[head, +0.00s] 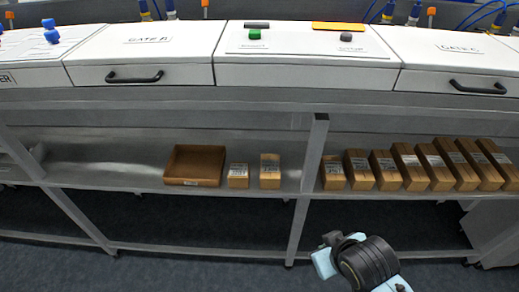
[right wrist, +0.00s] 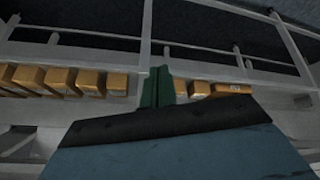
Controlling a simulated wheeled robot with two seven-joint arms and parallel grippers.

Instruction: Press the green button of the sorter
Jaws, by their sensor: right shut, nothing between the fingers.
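The green button (head: 254,34) is a small knob on the white middle panel (head: 290,72) of the sorter, at the top of the head view, with a small label under it. My right arm (head: 368,262) shows at the bottom of the head view, well below and to the right of the button. My right gripper (right wrist: 157,86) shows in the right wrist view, its dark green fingers shut together with nothing between them. Boxes on the shelf show behind it. The button is not in the right wrist view. My left gripper is in neither view.
A dark button (head: 346,37) sits right of the green one, below an orange strip (head: 338,26). Black handles (head: 134,77) mark the side gates.

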